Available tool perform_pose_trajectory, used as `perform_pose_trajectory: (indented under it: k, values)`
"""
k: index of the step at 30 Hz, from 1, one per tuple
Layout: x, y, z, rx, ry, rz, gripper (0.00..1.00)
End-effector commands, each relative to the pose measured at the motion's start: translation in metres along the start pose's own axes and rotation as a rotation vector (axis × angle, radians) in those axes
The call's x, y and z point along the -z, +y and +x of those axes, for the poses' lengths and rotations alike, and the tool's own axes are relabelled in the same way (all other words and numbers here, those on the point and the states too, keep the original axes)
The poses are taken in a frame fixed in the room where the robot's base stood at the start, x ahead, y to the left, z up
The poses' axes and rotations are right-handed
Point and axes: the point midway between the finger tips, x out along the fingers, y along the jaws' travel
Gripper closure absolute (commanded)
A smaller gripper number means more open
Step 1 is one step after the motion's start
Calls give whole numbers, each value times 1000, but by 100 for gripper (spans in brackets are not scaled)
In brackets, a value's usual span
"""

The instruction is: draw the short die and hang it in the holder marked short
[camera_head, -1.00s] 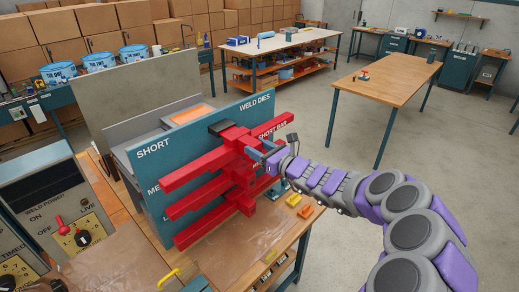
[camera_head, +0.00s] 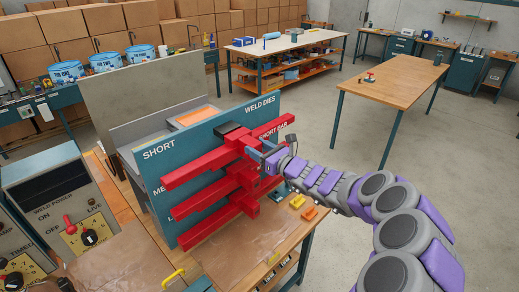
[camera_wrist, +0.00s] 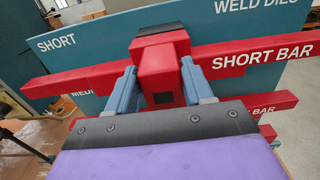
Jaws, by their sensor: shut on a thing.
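Several red dies are stacked against the blue panel in the head view. The top die (camera_head: 194,168), a long red bar with a central block, crosses the panel below the word SHORT (camera_head: 159,150). In the wrist view this top bar (camera_wrist: 85,84) reads SHORT BAR at right. My gripper (camera_head: 266,153) has its two blue-grey fingers on either side of the die's red central block, also seen in the wrist view (camera_wrist: 158,75), and is shut on it. The contact behind the block is hidden.
The blue WELD DIES panel (camera_head: 230,112) stands on a wooden bench. A black cap (camera_head: 228,128) sits above the block. Small yellow (camera_head: 297,202) and orange (camera_head: 310,213) pieces lie on the bench. A control box (camera_head: 62,205) stands at left.

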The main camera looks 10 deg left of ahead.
Motion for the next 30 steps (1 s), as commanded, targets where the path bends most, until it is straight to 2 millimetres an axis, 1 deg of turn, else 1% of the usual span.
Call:
perform_pose_trajectory:
  k: [13, 14, 22, 30]
  values:
    - [-2, 0, 10, 0, -3, -3, 100]
    - [-2, 0, 9, 1, -3, -3, 46]
    - [-1, -1, 9, 1, -1, -2, 20]
    - [0, 0, 8, 0, 0, -1, 19]
